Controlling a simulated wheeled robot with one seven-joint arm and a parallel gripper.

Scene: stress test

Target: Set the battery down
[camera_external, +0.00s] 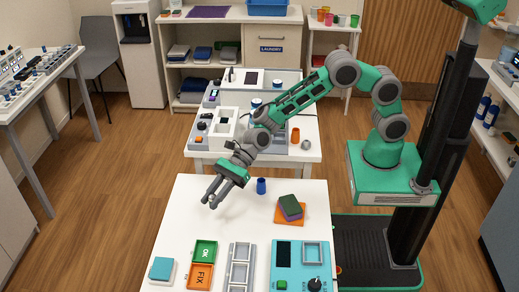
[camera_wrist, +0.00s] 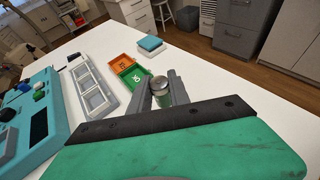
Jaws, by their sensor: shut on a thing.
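My gripper (camera_external: 211,199) is over the left far part of the white table. In the wrist view my gripper (camera_wrist: 162,88) is shut on the battery (camera_wrist: 161,99), a small cylinder with a grey end between the two fingers. The battery cannot be made out clearly in the external view, and its height above the table is hard to tell. A green tray marked OK (camera_external: 204,250) and an orange tray marked FIX (camera_external: 200,277) lie nearer the front; they also show in the wrist view, green (camera_wrist: 133,76) and orange (camera_wrist: 121,62).
A grey slotted tray (camera_external: 230,268) and a teal device (camera_external: 302,270) lie to the right of the trays. A teal block (camera_external: 161,268) sits at the left. A blue cup (camera_external: 262,186) and stacked blocks (camera_external: 291,206) on an orange square stand farther back. The table's middle is clear.

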